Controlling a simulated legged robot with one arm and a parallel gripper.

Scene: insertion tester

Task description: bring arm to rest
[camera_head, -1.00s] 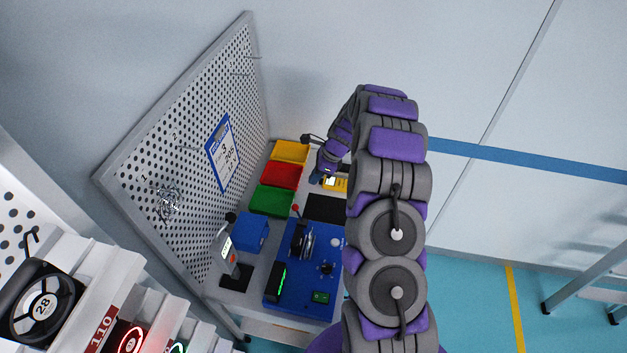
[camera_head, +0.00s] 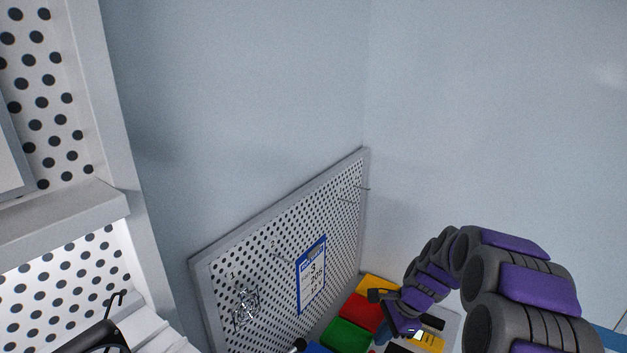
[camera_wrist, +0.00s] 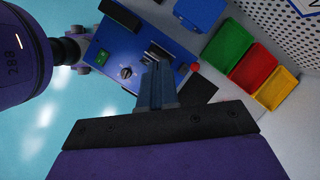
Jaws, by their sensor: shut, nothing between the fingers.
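My arm (camera_head: 520,285) curves up and over from the lower right of the head view, and its end hangs down near the coloured bins. My gripper (camera_head: 383,337) is small and partly hidden there. In the wrist view my gripper (camera_wrist: 156,65) has its fingers together and empty, in front of the blue tester panel (camera_wrist: 113,42). The panel carries a green switch (camera_wrist: 100,57) and a black knob (camera_wrist: 126,72). I cannot tell the exact gap between fingertips and panel.
Green (camera_head: 347,335), red (camera_head: 362,311) and yellow (camera_head: 377,285) bins stand beside the pegboard (camera_head: 270,262). A blue bin (camera_wrist: 200,12) shows in the wrist view. A white shelf rack (camera_head: 70,215) stands at the left. Blank wall fills the upper right.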

